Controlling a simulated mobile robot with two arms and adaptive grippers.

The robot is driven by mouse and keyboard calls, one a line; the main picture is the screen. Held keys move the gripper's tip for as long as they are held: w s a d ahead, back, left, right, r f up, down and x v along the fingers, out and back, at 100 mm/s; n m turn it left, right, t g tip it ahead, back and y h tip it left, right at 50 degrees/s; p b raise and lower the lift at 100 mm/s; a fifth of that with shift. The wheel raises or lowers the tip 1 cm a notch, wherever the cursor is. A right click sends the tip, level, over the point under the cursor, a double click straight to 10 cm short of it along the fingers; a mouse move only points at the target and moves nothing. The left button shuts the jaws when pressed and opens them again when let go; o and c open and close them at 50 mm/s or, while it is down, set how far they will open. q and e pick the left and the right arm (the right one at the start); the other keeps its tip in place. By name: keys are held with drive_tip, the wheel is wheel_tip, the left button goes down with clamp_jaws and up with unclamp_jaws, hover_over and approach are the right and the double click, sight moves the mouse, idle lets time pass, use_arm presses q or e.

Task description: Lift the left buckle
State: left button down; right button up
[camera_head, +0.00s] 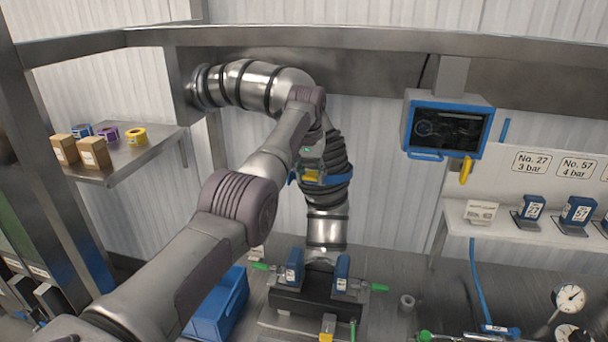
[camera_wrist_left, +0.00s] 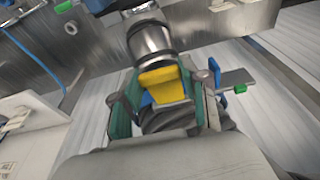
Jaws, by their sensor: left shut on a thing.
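A black ribbed sleeve (camera_head: 333,151) hangs from a metal pipe, with a blue band (camera_head: 338,181) around it. A yellow buckle (camera_head: 313,177) sits on the left side of the sleeve at the band. My left gripper (camera_head: 312,160) is at the buckle, partly covered by my arm. In the left wrist view the yellow buckle (camera_wrist_left: 163,86) lies between the green-padded fingers of my left gripper (camera_wrist_left: 160,103), which is shut on it. The contact itself is partly hidden. My right gripper is not in view.
The banded metal pipe (camera_head: 250,85) runs above. Below stands a black fixture (camera_head: 303,303) with blue blocks and green-tipped handles. A blue bin (camera_head: 220,305) is left of it. A monitor (camera_head: 448,127) hangs at right. A shelf (camera_head: 140,155) with boxes is at left.

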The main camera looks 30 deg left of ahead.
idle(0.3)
use_arm(q)
drive_tip(key=c, duration=0.6)
unclamp_jaws()
drive_tip(key=shift+w, duration=0.1)
drive_tip(key=shift+o, duration=0.2)
drive_tip(key=shift+r, duration=0.15)
wheel_tip(320, 180, up, 12)
drive_tip(key=s, duration=0.2)
drive_tip(key=shift+d+f, duration=0.25)
